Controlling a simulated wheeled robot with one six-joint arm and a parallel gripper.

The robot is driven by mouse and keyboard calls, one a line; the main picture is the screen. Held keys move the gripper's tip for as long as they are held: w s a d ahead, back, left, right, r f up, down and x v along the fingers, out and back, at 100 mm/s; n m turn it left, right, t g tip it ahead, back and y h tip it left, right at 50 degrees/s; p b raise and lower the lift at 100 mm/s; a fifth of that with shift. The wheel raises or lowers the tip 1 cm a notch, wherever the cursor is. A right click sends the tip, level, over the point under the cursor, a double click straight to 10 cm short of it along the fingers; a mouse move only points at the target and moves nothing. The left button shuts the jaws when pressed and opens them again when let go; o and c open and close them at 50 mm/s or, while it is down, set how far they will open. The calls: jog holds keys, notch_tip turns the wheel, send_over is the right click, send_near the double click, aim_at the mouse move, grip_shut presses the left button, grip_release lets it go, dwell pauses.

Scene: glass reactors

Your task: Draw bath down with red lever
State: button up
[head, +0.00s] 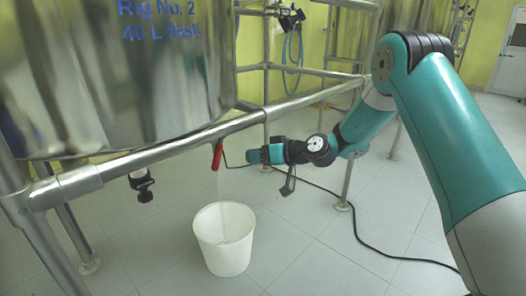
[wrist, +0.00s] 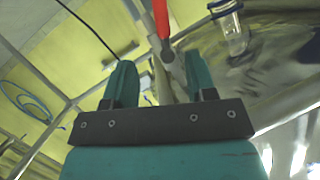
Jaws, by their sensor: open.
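The red lever (head: 217,157) hangs down below the metal rail, under the large shiny bath (head: 110,75). In the wrist view the red lever (wrist: 161,18) shows at the top, just beyond the gap between my fingers, with a grey metal part below it. My gripper (head: 254,156) is a little right of the lever in the head view and appears apart from it. In the wrist view my gripper (wrist: 160,80) has its two teal fingers spread with nothing clearly held. A white bucket (head: 224,262) stands on the floor below the lever. A faint pale streak shows between lever and bucket.
A metal frame rail (head: 170,150) runs across in front of the bath. A dark cable (head: 375,247) lies on the tiled floor at right. A clear glass piece (wrist: 232,30) shows at upper right in the wrist view.

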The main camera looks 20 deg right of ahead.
jog(key=shift+v, duration=0.8)
